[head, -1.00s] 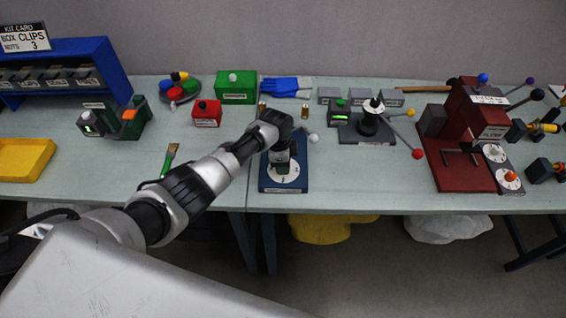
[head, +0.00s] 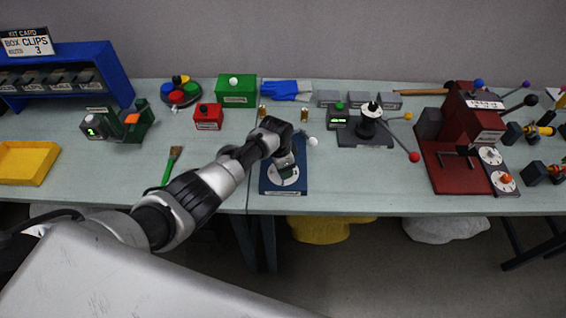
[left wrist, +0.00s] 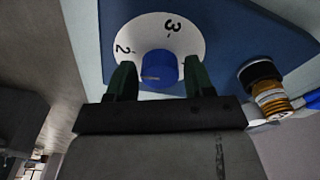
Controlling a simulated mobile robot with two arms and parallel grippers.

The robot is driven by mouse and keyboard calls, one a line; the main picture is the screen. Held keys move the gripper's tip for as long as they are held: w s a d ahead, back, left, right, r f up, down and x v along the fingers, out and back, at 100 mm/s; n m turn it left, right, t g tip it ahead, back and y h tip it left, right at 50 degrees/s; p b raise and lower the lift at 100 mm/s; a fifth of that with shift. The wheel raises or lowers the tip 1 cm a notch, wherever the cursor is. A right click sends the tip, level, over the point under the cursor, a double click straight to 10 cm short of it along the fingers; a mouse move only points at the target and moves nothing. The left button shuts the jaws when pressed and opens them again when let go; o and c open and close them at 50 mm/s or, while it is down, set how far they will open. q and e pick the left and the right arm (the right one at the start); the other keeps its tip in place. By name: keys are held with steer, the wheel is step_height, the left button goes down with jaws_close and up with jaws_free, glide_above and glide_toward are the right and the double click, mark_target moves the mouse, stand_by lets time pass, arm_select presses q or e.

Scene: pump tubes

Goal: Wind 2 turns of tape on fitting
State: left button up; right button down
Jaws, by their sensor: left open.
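A blue base (head: 283,188) carries a white numbered dial (head: 290,180), partly hidden by my left gripper in the head view. The left wrist view shows the dial (left wrist: 196,38) with the numbers 2 and 3 and a blue knob (left wrist: 159,68) at its middle. My left gripper (left wrist: 160,77) is open, with one dark green finger on each side of the knob; whether they touch it I cannot tell. A brass threaded fitting (left wrist: 270,101) with a black collar (left wrist: 260,75) sits right of the dial. My right gripper is not in view.
A white ball-ended lever (head: 313,141) stands at the base's right. A black-topped device (head: 368,125) with coloured handles and a red press (head: 455,150) stand further right. A green-handled brush (head: 171,165) lies left of the base.

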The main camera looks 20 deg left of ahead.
arm_select(q)
steer(key=n, duration=0.2)
steer(key=shift+n+p, duration=0.3)
steer(key=shift+p, duration=0.05)
steer(key=shift+d+r+n+p, duration=0.1)
steer(key=shift+n+p, duration=0.35)
steer(key=shift+n, duration=0.45)
steer(key=shift+n+t, duration=0.3)
steer(key=shift+n, duration=0.5)
steer(key=shift+n+y+p, duration=0.3)
steer(key=shift+n+p, duration=0.1)
steer(key=shift+n, duration=0.3)
steer(key=n, duration=0.4)
steer(key=shift+y+p, duration=0.3)
steer(key=shift+n, duration=1)
steer(key=shift+c, duration=0.2)
